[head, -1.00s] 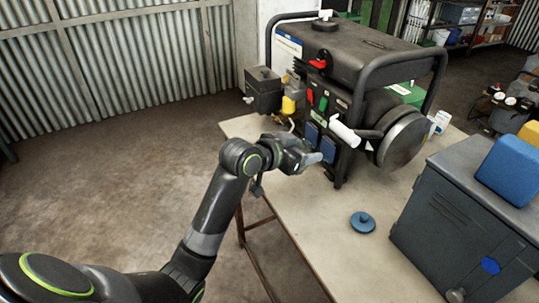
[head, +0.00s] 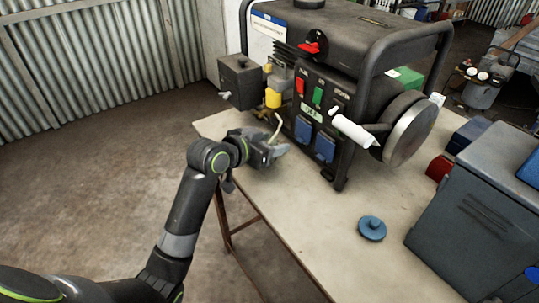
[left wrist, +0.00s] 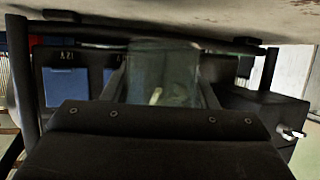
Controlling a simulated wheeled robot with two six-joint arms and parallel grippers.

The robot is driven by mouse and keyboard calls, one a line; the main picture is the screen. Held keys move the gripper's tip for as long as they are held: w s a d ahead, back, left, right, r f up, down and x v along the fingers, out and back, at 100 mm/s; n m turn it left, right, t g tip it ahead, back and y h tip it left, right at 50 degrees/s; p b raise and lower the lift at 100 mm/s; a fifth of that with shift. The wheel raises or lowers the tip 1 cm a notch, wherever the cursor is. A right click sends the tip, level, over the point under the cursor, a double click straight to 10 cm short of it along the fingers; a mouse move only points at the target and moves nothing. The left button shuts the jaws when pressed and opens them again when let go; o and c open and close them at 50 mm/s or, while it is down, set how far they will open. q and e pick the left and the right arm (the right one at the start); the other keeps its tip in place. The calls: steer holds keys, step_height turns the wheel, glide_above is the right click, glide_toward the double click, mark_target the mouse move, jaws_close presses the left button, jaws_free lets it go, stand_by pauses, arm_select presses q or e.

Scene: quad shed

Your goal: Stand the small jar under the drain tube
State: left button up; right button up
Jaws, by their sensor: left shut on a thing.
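My left gripper (head: 274,153) is low over the table's left part, in front of the generator (head: 345,65). In the left wrist view it is shut on the small jar (left wrist: 163,70), a clear glass body between the fingers. That view looks upside down, with the tabletop along its top. In the head view the jar is hard to tell from the fingertips. The pale, thin drain tube (head: 276,127) hangs below the yellow part at the generator's left side, just above and behind the gripper. Whether the jar touches the table is unclear. My right gripper is out of view.
A blue knobbed lid (head: 372,229) lies on the table (head: 300,225). A grey metal box (head: 475,225) stands at the right, with a red item (head: 438,168) behind it. A white-handled lever (head: 352,131) sticks out from the generator. The table's front middle is clear.

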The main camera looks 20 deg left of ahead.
arm_select(q)
step_height(320, 180, down, 4)
steer(key=shift+r, duration=0.25)
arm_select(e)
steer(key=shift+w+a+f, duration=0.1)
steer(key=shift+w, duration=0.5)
arm_select(q)
steer(key=shift+f, duration=0.15)
steer(key=o, duration=1)
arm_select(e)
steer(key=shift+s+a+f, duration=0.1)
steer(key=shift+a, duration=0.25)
